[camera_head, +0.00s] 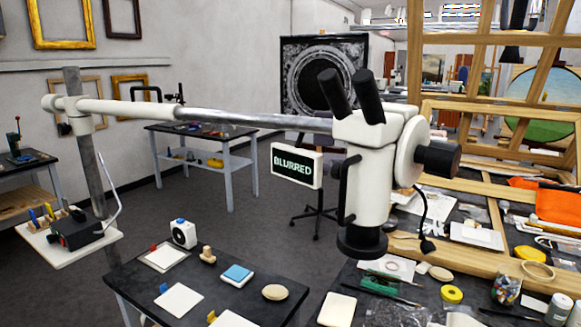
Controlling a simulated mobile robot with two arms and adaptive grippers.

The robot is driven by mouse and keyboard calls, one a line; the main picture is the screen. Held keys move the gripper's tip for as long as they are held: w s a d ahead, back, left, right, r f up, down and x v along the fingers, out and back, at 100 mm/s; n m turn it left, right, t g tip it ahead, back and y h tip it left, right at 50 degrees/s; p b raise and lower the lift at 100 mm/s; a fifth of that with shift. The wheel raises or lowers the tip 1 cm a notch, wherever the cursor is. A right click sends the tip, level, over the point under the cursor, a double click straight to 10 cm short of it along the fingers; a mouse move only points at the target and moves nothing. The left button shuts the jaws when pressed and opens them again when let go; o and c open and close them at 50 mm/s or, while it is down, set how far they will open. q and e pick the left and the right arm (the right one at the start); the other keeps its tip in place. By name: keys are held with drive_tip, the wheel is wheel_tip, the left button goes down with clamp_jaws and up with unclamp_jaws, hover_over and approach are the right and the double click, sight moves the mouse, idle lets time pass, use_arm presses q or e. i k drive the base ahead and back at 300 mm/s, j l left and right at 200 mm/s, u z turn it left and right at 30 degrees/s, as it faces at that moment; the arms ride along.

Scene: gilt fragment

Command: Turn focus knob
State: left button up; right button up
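A white microscope head (372,165) hangs on a long horizontal boom (215,115). Its two black eyepieces (352,95) point up and its black objective end (361,240) points down above the table edge. A black focus knob (438,160) sticks out from the white disc (412,152) on the head's right side. A small display sign (297,164) left of the head reads "BLURRED" in green letters on black. Neither of my grippers is in view, and nothing is seen touching the knob.
A dark worktable (205,270) with tiles and small blocks stands at front left. A cluttered bench (470,255) with wooden frames, tape, jars and tools fills the right. A thin dark cable (422,215) hangs beside the head. A pole (88,150) carries the boom at left.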

sight(441, 159)
drive_tip(key=k+l, duration=0.2)
drive_tip(key=l, duration=0.2)
drive_tip(key=k+l+u, duration=0.1)
drive_tip(key=l, duration=0.3)
drive_tip(key=k+l, duration=0.3)
drive_tip(key=l+u, duration=0.05)
drive_tip(key=l, duration=0.05)
